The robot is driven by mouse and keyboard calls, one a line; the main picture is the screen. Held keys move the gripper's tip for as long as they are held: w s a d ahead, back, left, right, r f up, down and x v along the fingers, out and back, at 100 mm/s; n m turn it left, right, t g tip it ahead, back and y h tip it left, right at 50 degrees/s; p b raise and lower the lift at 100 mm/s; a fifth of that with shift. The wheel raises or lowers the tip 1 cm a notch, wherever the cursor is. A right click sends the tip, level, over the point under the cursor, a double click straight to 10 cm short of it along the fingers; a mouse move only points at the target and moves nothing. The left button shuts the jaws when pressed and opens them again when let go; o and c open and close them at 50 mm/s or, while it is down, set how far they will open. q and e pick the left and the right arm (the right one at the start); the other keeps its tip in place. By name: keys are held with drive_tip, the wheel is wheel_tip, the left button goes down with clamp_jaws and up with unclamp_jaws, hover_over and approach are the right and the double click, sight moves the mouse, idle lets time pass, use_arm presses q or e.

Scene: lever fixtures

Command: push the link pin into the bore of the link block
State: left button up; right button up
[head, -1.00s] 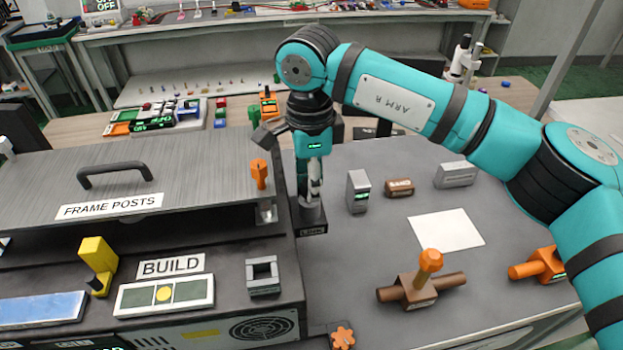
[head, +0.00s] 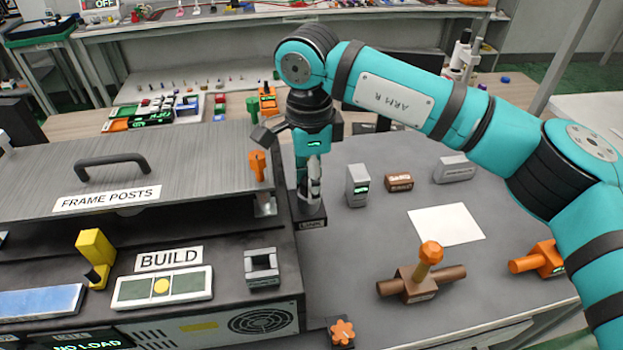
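My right gripper (head: 312,200) reaches straight down from its arm, with its fingers close together and its tips low over the link block. The link block (head: 311,223) is a dark block with a "LINK" label on its front, standing on the grey bench top just right of the black cabinet. The fingers cover its top and bore. The link pin cannot be made out now; it is hidden at the fingertips or inside the block. My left gripper is out of view.
A grey upright block (head: 357,186) is close on the right, with a small brown block (head: 398,181) beyond. A white sheet (head: 447,224) and an orange-knobbed fixture (head: 420,285) lie nearer.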

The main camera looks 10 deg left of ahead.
drive_tip(key=shift+w+r, duration=0.1)
drive_tip(key=shift+w, duration=0.05)
drive_tip(key=shift+a+r, duration=0.1)
drive_tip(key=shift+r, duration=3.8)
